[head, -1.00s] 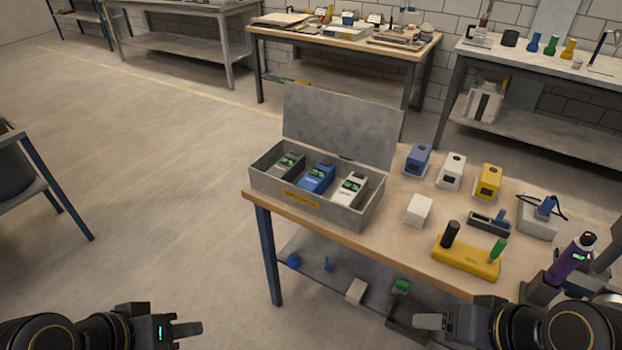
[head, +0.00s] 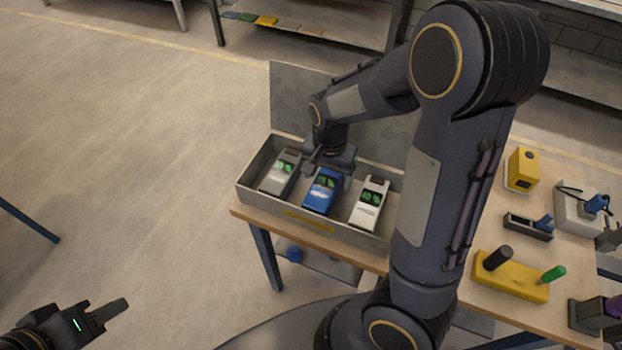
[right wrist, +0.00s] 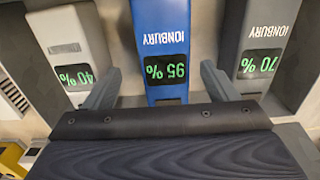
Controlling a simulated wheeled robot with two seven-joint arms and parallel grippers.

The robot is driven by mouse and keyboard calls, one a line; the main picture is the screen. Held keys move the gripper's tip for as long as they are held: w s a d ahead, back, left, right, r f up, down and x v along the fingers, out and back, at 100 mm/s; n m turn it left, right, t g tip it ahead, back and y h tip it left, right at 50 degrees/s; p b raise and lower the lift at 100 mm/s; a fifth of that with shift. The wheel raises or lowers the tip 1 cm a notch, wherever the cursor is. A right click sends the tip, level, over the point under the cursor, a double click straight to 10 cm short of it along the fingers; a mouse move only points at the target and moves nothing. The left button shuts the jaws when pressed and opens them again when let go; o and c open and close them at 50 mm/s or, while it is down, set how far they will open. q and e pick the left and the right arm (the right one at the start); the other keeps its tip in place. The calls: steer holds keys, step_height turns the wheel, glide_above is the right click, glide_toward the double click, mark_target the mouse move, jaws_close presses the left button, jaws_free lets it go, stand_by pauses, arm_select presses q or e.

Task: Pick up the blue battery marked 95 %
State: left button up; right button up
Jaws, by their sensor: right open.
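The blue battery (head: 321,194) lies in the middle of the open grey metal box (head: 340,234). In the right wrist view the blue battery (right wrist: 165,22) shows "95 %" upside down. My right gripper (head: 328,163) is over its far end. In the right wrist view my right gripper (right wrist: 160,72) is open, one finger on each side of the blue battery, not closed on it. A white battery (right wrist: 70,35) reading 40 % and a grey battery (right wrist: 264,32) reading 70 % flank it. My left gripper (head: 108,312) is at the lower left, away from the table; its opening is unclear.
The box's raised lid (head: 290,98) stands behind the batteries, partly hidden by my right arm. On the table (head: 545,240) are a yellow device (head: 522,168), a yellow block with black and green pegs (head: 512,278), and a grey stand with a blue piece (head: 578,207).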

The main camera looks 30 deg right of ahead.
mark_target(324, 184)
steer(key=f, duration=0.6)
steer(key=shift+w+a+f, duration=0.2)
steer(key=shift+w+f, duration=0.05)
steer(key=c, duration=1.7)
jaws_close()
steer(key=shift+r, duration=0.2)
